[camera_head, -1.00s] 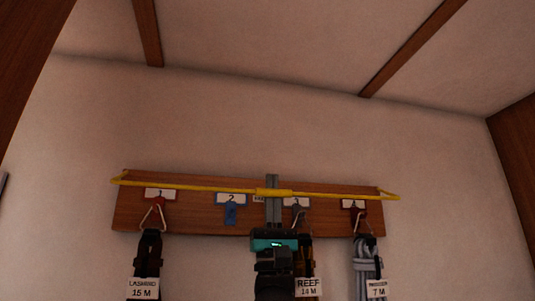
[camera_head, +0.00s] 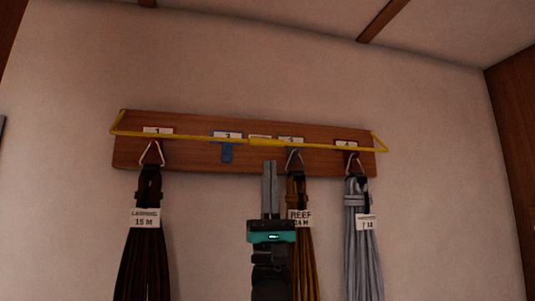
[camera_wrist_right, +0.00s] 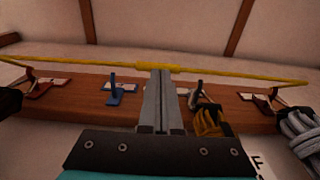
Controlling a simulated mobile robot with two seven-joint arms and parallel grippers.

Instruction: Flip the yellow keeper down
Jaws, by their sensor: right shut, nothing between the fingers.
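The yellow keeper (camera_head: 213,138) is a long thin bar with bent ends and a thicker middle sleeve. It spans the front of the wooden board (camera_head: 190,162), crossing the number labels. It also shows in the right wrist view (camera_wrist_right: 240,74). My right gripper (camera_head: 270,163) is shut and empty, pointing up, its tips just below the sleeve in the head view. In the right wrist view the fingertips (camera_wrist_right: 161,72) meet the sleeve's lower edge in the picture; I cannot tell whether they touch. My left gripper is not in view.
A dark coil (camera_head: 148,245) hangs under label 1, a brown-orange coil (camera_head: 303,260) under label 3 close beside my right gripper, and a grey-blue coil (camera_head: 362,250) under label 4. The blue hook (camera_head: 227,153) under label 2 is empty. Wall above is clear.

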